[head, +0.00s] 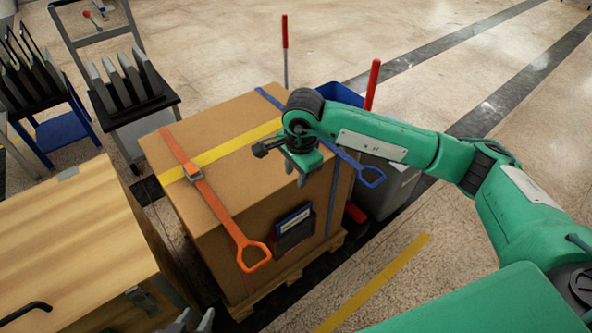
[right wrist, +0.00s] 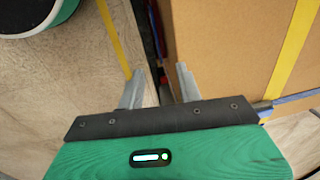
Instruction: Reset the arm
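My right arm, green with dark joints, reaches in from the right of the head view. Its right gripper (head: 301,176) is above the front right part of a strapped cardboard box (head: 215,130). In the right wrist view its two grey fingers (right wrist: 159,88) are spread apart with nothing between them. My left gripper (head: 194,321) shows only as grey fingertips at the bottom edge of the head view, near the wooden crate; the tips stand apart and nothing shows between them. The rest of the left arm is out of view.
The box has an orange strap (head: 206,190) and blue strap (head: 352,165) with handles, and stands on a pallet (head: 290,279). A wooden crate (head: 70,245) is at left, carts (head: 130,95) behind. A grey bin (head: 388,190) stands right of the box. Open floor lies beyond.

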